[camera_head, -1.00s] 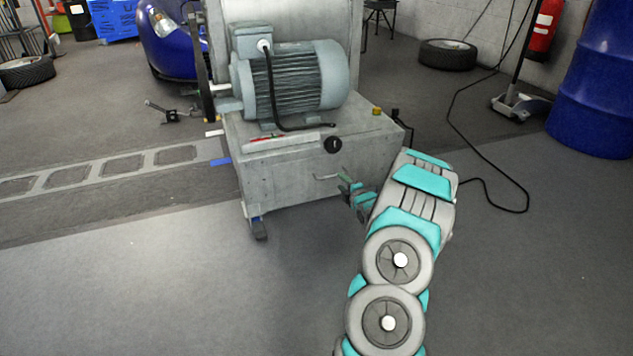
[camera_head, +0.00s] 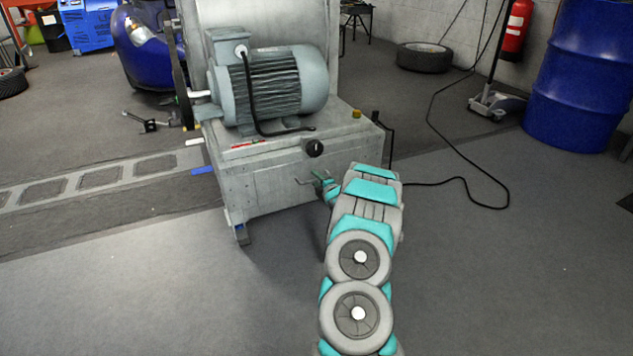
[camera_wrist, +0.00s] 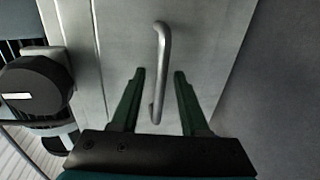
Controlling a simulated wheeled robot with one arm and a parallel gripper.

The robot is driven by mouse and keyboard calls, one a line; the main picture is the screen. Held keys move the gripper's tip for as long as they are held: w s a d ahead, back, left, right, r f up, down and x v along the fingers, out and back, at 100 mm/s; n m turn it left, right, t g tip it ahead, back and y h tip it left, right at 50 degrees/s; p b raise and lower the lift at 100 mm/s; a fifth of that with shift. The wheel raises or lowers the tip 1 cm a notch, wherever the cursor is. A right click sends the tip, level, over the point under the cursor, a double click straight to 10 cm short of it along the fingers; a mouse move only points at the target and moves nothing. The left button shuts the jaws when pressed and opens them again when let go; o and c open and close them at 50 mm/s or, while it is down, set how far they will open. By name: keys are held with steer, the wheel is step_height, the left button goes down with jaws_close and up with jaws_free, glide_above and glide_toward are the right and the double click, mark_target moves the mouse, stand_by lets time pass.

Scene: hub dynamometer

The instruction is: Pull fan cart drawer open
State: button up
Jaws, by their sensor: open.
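The fan cart (camera_head: 262,190) is a grey metal box with a large motor (camera_head: 268,85) on top. Its drawer front (camera_wrist: 190,50) fills the middle of the wrist view and looks flush with the cart. A bar handle (camera_wrist: 161,65) stands out from it. My gripper (camera_wrist: 159,73) is open, its two green fingers on either side of the handle's lower part in that view. I cannot tell how deep the handle sits between them. In the head view my gripper (camera_head: 322,182) is at the cart's front, partly hidden by my arm, and covers part of the handle (camera_head: 303,181).
A black cable (camera_head: 470,180) lies on the floor at right. A blue drum (camera_head: 578,80) and a jack (camera_head: 495,103) stand beyond it. The floor (camera_head: 130,290) at front left is clear.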

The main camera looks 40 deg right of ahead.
jaws_close()
stand_by(0.3)
stand_by(1.1)
